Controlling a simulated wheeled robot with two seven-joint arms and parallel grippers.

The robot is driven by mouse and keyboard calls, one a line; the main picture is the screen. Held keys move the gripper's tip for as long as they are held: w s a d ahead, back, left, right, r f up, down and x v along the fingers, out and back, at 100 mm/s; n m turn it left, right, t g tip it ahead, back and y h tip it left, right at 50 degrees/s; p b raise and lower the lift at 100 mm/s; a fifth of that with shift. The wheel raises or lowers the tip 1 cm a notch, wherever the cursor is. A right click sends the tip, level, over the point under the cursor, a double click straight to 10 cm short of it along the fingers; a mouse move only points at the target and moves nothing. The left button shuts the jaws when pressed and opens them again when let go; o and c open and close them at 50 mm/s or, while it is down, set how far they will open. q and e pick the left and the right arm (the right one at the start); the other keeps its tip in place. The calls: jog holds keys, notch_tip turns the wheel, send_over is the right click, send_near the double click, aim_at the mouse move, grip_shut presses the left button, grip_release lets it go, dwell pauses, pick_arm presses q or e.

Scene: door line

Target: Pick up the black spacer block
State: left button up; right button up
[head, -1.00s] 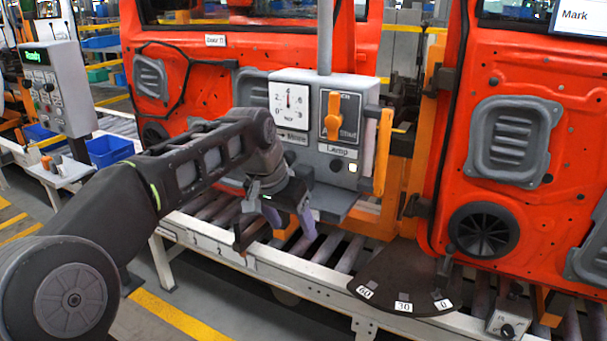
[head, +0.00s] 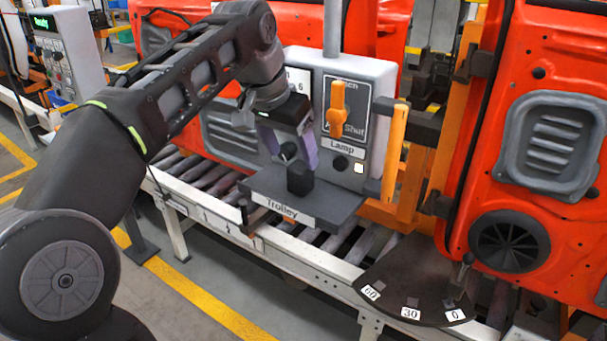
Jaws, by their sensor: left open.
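The black spacer block (head: 299,178) stands upright on the grey shelf labelled Trolley (head: 335,203), below the grey control box. My left gripper (head: 292,160) is above the shelf with its purple-grey fingers pointing down. The fingers are apart, and nothing is seen held between them. The block is just below the fingertips and close to them; I cannot tell whether they touch it. My right gripper is not in view.
The grey control box (head: 377,92) stands behind the gripper, with an orange lever (head: 337,108) and an orange upright handle (head: 394,155) at its right. Red doors (head: 470,190) flank it. A dark angle plate (head: 400,285) lies at front right.

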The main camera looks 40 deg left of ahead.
aim_at(298, 167)
pick_arm(q)
jog(key=shift+b+x, duration=1.2)
jog(key=shift+x, duration=0.3)
jog(key=shift+r, duration=0.15)
jog(key=shift+w+f+p, duration=0.25)
jog(key=shift+f+p, duration=0.1)
jog(key=shift+f, duration=0.2)
jog(key=x, duration=0.4)
jog(key=shift+w+f+p, duration=0.1)
jog(key=shift+p, duration=0.25)
grip_shut()
